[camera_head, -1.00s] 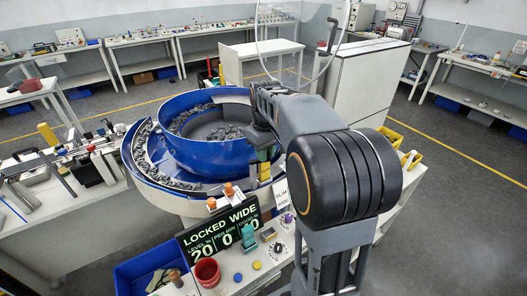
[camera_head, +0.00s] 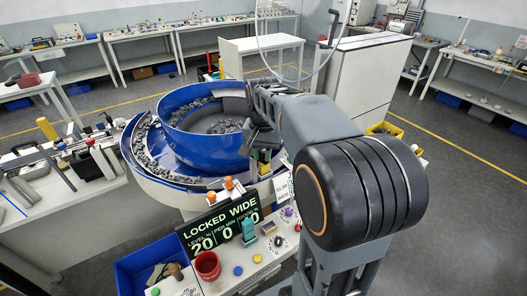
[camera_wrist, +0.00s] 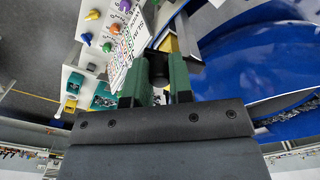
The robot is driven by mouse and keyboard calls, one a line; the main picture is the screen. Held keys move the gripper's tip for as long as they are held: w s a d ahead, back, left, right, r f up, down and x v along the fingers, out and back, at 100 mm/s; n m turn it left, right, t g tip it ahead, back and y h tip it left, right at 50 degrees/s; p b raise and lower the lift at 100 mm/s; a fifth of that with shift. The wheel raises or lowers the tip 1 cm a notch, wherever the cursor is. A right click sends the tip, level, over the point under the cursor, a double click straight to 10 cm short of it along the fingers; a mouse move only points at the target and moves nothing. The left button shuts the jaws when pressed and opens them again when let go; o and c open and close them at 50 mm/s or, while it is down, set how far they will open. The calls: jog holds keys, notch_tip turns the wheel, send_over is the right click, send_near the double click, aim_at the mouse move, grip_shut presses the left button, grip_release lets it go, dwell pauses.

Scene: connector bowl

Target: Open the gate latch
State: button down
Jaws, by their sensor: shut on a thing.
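My gripper (camera_wrist: 159,72) has green fingers closed on a small dark block, which I take to be the gate latch (camera_wrist: 158,67). The fingers hide much of it, and I cannot tell its exact position. In the head view my gripper (camera_head: 261,158) is at the right rim of the blue feeder bowl (camera_head: 188,150), partly hidden by my arm. A yellow part (camera_wrist: 170,42) shows just past the fingertips. The display (camera_head: 218,227) reads "LOCKED WIDE", with level 20 and two zeros.
A white panel with printed text (camera_wrist: 129,52) stands close beside the fingers. A blue bin (camera_head: 138,275) is at front left. A white cabinet (camera_head: 362,75) stands behind my arm.

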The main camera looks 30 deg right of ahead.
jog(key=shift+s+a+m, duration=0.1)
jog(key=shift+a+m, duration=0.25)
jog(key=shift+m, duration=0.65)
jog(key=c, duration=1)
grip_release()
notch_tip(320, 180, up, 14)
jog(key=shift+s+f, duration=0.1)
jog(key=n+t, duration=0.3)
jog(key=n, duration=0.2)
send_near(261, 155)
jog(key=s+a+f, duration=0.3)
jog(key=a, duration=0.1)
jog(key=s+a+f+n, duration=0.1)
jog(key=s+f, duration=0.1)
jog(key=f, duration=0.1)
jog(key=s+f+n+t, duration=0.1)
jog(key=s+f+n, duration=0.1)
jog(key=f, duration=0.1)
jog(key=s+a+f+n, duration=0.1)
jog(key=s+f, duration=0.1)
jog(key=f, duration=0.1)
jog(key=shift+s+a+f+n+t, duration=0.1)
jog(key=shift+s+a+n+t, duration=0.05)
jog(key=shift+a+n+t, duration=0.2)
